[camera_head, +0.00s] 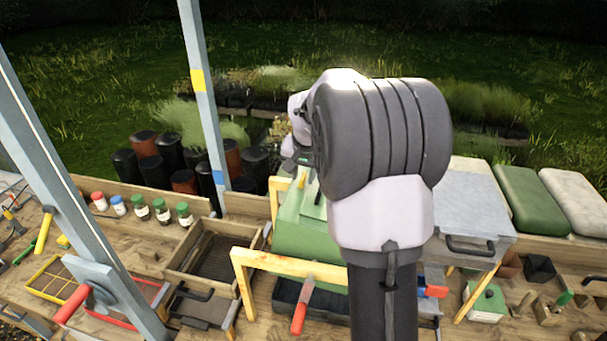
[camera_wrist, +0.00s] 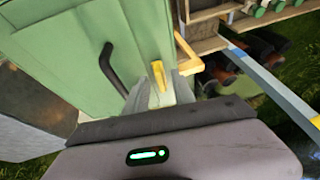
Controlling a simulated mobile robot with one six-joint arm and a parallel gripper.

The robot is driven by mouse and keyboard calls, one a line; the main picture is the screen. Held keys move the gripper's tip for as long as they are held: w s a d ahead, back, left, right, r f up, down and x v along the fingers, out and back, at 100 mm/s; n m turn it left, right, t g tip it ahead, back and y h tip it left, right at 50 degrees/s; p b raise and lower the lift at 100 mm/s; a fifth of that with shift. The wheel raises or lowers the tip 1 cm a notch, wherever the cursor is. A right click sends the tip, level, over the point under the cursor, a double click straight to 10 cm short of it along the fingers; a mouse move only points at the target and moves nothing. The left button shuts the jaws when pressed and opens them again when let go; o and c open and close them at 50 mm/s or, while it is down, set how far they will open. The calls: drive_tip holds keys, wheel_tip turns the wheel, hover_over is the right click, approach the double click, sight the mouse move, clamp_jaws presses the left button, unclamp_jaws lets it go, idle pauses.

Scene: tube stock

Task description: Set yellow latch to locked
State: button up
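The yellow latch (camera_wrist: 158,75) is a small upright piece on the face of the green box (camera_wrist: 60,45), in the middle of the wrist view. A black bar handle (camera_wrist: 110,68) sits on the same face, to its left. My gripper (camera_wrist: 162,92) reaches toward the latch, its two grey fingers apart with the latch's lower part showing between them. I cannot tell whether the fingers touch it.
A wooden frame (camera_head: 285,262) stands in front of the green box, with a red-handled tool (camera_head: 300,312) near it. A grey box with a handle (camera_head: 475,215) is on the right. An open wooden tray (camera_head: 213,255) and a blue-grey post (camera_head: 203,100) are on the left.

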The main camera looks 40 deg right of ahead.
clamp_jaws()
drive_tip(key=shift+m, duration=0.3)
drive_tip(key=m+g+b, duration=0.1)
drive_tip(key=m, duration=0.2)
drive_tip(key=shift+m+h, duration=0.3)
drive_tip(key=shift+h, duration=0.1)
drive_tip(key=m+g, duration=0.1)
drive_tip(key=m, duration=0.2)
drive_tip(key=shift+m+g, duration=0.3)
drive_tip(key=m+g+p, duration=0.2)
drive_tip(key=m+p, duration=0.1)
drive_tip(key=m, duration=0.2)
drive_tip(key=shift+r, duration=0.2)
drive_tip(key=shift+s+f+m+g+y+p, duration=0.1)
drive_tip(key=shift+m+g+y+p, duration=0.25)
drive_tip(key=shift+m+p, duration=0.65)
drive_tip(key=shift+m+g+y+p, duration=0.3)
drive_tip(key=shift+m+p, duration=0.3)
drive_tip(key=shift+m, duration=0.7)
